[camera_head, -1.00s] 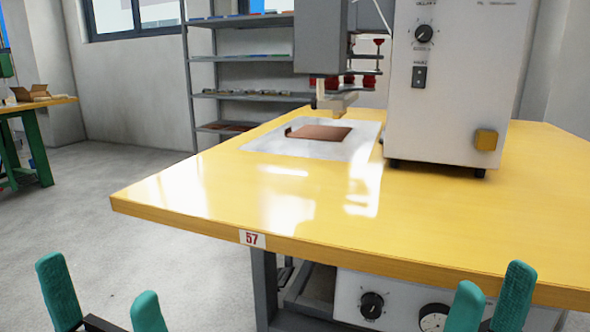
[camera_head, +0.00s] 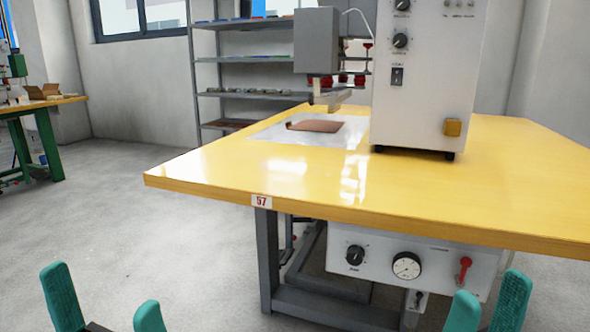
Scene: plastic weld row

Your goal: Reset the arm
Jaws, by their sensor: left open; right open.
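My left gripper (camera_head: 106,310) shows at the lower left with two teal fingers standing apart. It is open and empty. My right gripper (camera_head: 489,308) shows at the lower right, in front of the lower control box, with its teal fingers apart. It is open and empty. Both are on the near side of the yellow table (camera_head: 230,184) and touch nothing that I can see. The rest of both arms is out of view.
A white welding machine (camera_head: 425,85) stands on the table beside a flat brown piece (camera_head: 315,126) on a pale sheet (camera_head: 270,135). Shelves (camera_head: 245,60) stand behind. The floor (camera_head: 120,215) at left is clear.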

